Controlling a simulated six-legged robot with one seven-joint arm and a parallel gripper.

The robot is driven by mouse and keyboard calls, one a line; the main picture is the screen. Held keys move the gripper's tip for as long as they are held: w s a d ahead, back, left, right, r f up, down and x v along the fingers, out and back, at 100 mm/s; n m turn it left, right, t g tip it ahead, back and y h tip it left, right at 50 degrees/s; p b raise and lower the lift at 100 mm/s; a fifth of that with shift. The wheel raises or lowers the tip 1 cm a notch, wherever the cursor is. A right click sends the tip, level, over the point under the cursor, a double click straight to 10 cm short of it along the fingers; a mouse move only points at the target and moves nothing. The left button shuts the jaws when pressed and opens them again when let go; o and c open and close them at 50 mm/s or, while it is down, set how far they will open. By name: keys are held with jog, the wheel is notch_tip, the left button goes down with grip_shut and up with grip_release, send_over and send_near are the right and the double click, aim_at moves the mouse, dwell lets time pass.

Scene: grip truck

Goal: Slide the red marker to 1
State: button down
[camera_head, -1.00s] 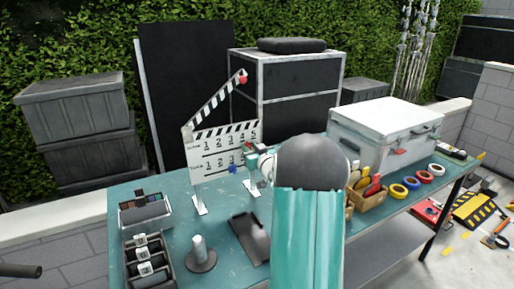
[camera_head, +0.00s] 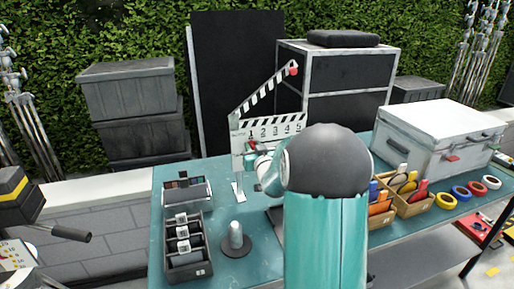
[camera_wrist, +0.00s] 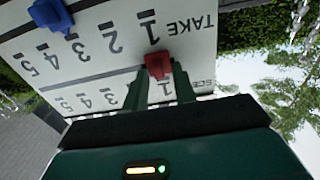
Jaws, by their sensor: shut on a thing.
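The white clapperboard (camera_head: 275,128) stands upright on the table, its striped top arm raised. My gripper (camera_head: 254,156) is at the left part of the board's face. In the wrist view, where the board appears upside down, my gripper (camera_wrist: 160,88) is shut on the red marker (camera_wrist: 158,66). The red marker sits on the lower number row, beside its 1, which my fingers partly cover. A blue marker (camera_wrist: 52,15) sits on the TAKE row, away from my fingers. My arm hides much of the board's lower part in the head view.
The teal table (camera_head: 215,270) holds a black divided box (camera_head: 187,268), a grey round-based piece (camera_head: 236,245), tool trays (camera_head: 415,209), tape rolls (camera_head: 461,193) and a white case (camera_head: 440,130). Black cases (camera_head: 345,85) stand behind. A yellow-and-black item (camera_head: 14,190) is at far left.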

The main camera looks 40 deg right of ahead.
jog(key=shift+w+a, duration=0.1)
jog(key=shift+a, duration=0.2)
jog(key=c, duration=1.5)
grip_release()
jog(key=shift+a, duration=0.1)
jog(key=v, duration=1.3)
jog(key=shift+s, duration=0.45)
jog(key=shift+r, duration=0.1)
